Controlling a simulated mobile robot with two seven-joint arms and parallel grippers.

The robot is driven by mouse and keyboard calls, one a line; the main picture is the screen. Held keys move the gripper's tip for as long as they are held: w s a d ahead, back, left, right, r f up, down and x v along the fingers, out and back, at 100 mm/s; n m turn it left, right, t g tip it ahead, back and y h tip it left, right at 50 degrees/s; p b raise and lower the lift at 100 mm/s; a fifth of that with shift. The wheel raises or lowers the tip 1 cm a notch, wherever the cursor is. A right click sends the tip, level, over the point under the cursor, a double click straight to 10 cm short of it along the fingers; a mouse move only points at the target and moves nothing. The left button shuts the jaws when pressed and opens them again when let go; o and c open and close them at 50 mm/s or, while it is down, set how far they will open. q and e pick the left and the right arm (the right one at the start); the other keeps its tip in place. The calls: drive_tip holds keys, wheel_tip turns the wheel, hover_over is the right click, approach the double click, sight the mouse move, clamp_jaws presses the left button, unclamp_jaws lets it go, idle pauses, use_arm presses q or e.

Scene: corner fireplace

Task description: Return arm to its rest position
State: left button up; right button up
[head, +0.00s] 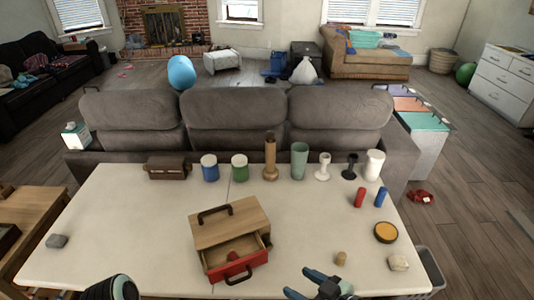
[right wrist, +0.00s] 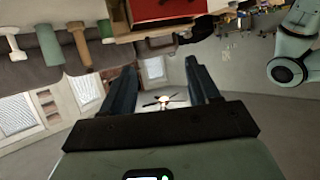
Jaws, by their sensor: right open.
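My right gripper (head: 301,283) is at the lower edge of the head view, near the table's front edge, just right of the wooden box. Its blue fingers are spread apart with nothing between them. The same gripper (right wrist: 160,88) in the right wrist view is open and empty, with the room's ceiling fan and windows behind it. A dark part of my left arm shows at the bottom left of the head view, and its gripper is not visible. The white table (head: 120,235) lies in front of me.
A wooden box (head: 228,222) with its red-fronted drawer (head: 238,262) pulled out stands left of my right gripper. Several cups and holders line the back edge.

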wheel_tip(320, 180, down, 19)
drive_tip(key=d+m+g+h, duration=0.3)
drive_tip(key=m, duration=0.4)
drive_tip(key=s+f+m+g+h, duration=0.3)
drive_tip(key=s+f+m+g, duration=0.2)
drive_tip(key=s+f, duration=1.3)
drive_tip(key=shift+s+d+f+m+g, duration=0.35)
drive_tip(key=shift+f+m+g, duration=0.1)
drive_tip(key=shift+g, duration=0.75)
